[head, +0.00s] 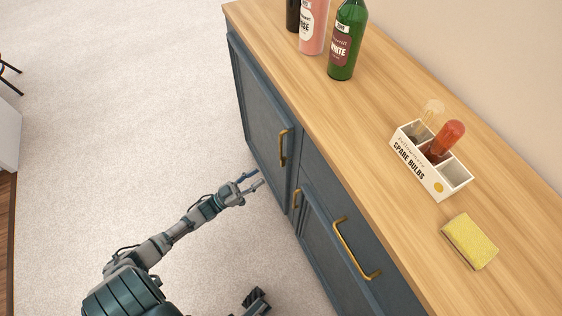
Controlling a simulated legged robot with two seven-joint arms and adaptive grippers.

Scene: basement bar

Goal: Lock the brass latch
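A small brass piece (296,198) sits on the blue cabinet front, near the seam between the left door and the panel to its right. It may be the brass latch or a pull; it is too small to tell, and so is its setting. My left gripper (254,182) is open and empty, with its fingers apart. It is in front of the cabinet, to the left of the brass piece and apart from it in the picture.
The cabinet door has a brass handle (283,147); a larger brass handle (356,252) is farther right. On the wooden countertop (375,120) stand a green bottle (346,45), a pink bottle (313,28), a bulb box (420,168) and a yellow sponge (470,241).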

